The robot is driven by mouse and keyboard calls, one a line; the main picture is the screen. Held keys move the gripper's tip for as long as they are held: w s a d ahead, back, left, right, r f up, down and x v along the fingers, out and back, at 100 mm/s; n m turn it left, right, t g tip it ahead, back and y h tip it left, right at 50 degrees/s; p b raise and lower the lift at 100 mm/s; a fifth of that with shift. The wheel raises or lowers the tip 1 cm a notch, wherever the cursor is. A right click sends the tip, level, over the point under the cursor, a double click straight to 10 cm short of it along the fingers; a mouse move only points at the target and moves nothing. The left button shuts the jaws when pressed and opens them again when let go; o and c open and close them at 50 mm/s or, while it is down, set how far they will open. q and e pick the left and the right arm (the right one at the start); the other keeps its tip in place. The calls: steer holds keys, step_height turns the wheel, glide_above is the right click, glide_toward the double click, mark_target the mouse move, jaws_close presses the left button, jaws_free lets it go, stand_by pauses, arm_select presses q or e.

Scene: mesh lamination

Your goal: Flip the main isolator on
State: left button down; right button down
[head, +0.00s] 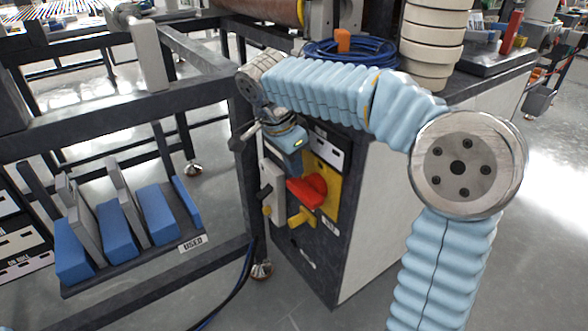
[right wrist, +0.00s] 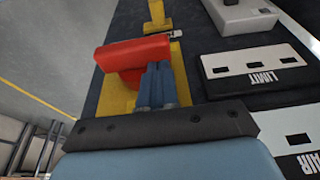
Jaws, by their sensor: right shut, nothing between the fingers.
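The main isolator is a red rotary handle (head: 308,190) on a yellow plate (head: 327,178), on the dark front of a cabinet. In the right wrist view the red handle (right wrist: 136,53) lies crosswise over its yellow plate (right wrist: 118,100). My right gripper (head: 296,172) is shut and empty, just above the handle in the head view. In the right wrist view its blue fingertips (right wrist: 157,70) overlap the handle's lower edge near its right end. I cannot tell whether they touch it. My left gripper is not in view.
A yellow lever (head: 301,217) sits just below the handle. In the right wrist view, white panels labelled LIMIT (right wrist: 255,73) and AIR (right wrist: 305,165) lie to the right. A rack with blue-padded tools (head: 118,228) stands left. Blue hose (head: 350,50) lies coiled on the cabinet top.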

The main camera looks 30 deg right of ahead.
steer(key=shift+f, duration=0.35)
steer(key=shift+w+p, duration=0.1)
steer(key=shift+p, duration=0.2)
steer(key=shift+g, duration=0.3)
steer(key=shift+w+f+g+p, duration=0.15)
steer(key=shift+g+p, duration=0.15)
steer(key=shift+p, duration=0.25)
